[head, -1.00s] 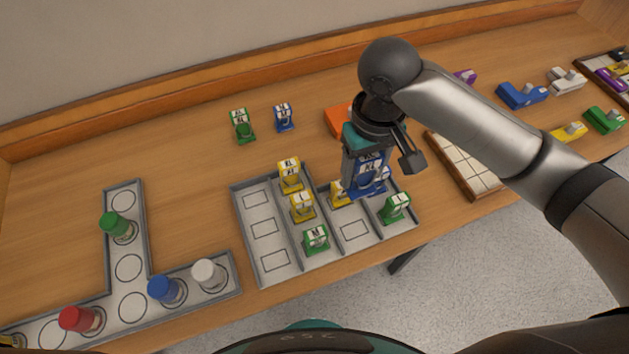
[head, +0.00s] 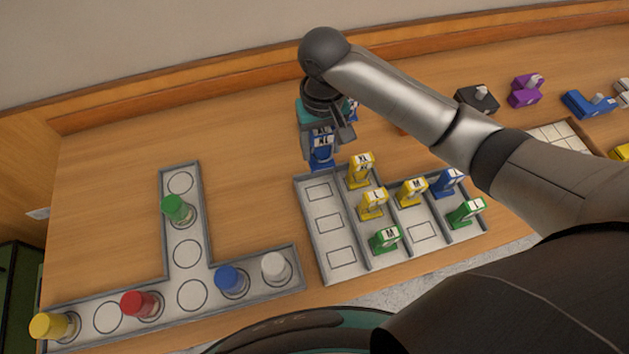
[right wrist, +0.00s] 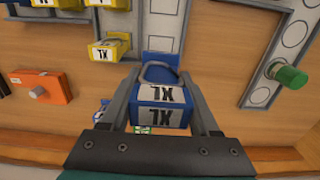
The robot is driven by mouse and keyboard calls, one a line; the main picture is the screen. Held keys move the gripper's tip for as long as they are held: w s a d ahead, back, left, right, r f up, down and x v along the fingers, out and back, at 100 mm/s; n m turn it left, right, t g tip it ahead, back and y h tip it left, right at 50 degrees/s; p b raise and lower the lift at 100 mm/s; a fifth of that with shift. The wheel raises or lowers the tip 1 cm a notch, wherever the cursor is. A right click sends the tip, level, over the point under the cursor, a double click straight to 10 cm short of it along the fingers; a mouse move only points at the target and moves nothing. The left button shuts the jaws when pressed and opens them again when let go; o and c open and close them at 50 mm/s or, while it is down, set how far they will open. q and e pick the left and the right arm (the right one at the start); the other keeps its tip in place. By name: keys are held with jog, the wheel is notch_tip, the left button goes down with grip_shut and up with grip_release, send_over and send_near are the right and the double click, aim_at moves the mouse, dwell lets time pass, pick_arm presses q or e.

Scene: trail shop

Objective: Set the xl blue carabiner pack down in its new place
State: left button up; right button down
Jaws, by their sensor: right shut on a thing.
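The xl blue carabiner pack (head: 321,150) is upright in my right gripper (head: 321,136), at the back edge of the divided grey tray (head: 297,215), by its left column. In the right wrist view the pack (right wrist: 160,105) shows its XL label between the two fingers of the gripper (right wrist: 165,112), which are shut on it. The left column of the tray has several outlined places, with nothing standing in them. Whether the pack's base touches anything is hard to tell. My left gripper is not in view.
Yellow packs (head: 373,203), green packs (head: 384,239) and a blue pack (head: 447,183) stand in the tray's other columns. An orange block (right wrist: 40,87) shows in the wrist view. Table behind the L-shaped tray is clear.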

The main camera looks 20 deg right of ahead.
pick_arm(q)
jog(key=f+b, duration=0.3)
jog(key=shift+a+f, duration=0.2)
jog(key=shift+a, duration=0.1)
pick_arm(e)
notch_tip(320, 180, down, 14)
jog(key=shift+a+r, duration=0.1)
jog(key=shift+r, duration=0.05)
jog(key=shift+c, duration=0.6)
grip_release()
pick_arm(q)
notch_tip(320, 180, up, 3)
jog(key=p, duration=0.3)
pick_arm(e)
notch_tip(320, 180, up, 12)
